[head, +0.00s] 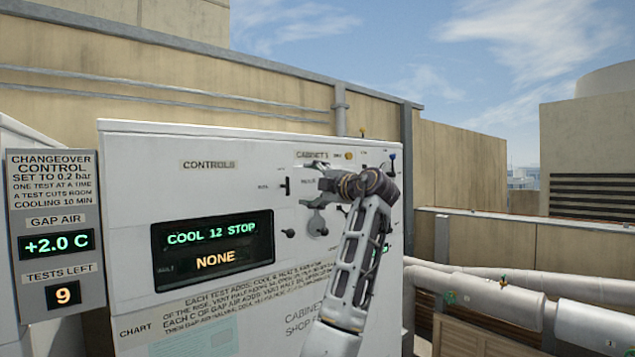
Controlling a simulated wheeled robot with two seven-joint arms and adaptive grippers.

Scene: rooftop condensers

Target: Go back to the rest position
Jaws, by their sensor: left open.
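My left gripper (322,186) is in front of the upper right part of the white control cabinet (135,240), by its knobs and switches. It points left, and its arm rises from the lower middle of the view. The gripper is open, with nothing seen in it. I cannot tell whether it touches a control, as it and the arm hide part of the panel. A black switch (287,187) and a dark knob (288,233) show left of it. The cabinet display (212,248) reads "COOL 12 STOP" and "NONE". My right gripper is not in view.
A grey changeover panel (57,207) at the left reads "+2.0 C" and "9" tests left. Pale pipes (490,290) with small valves run along the right. A beige wall (60,90) stands behind the cabinet. Open air lies above the cabinet and right of the arm.

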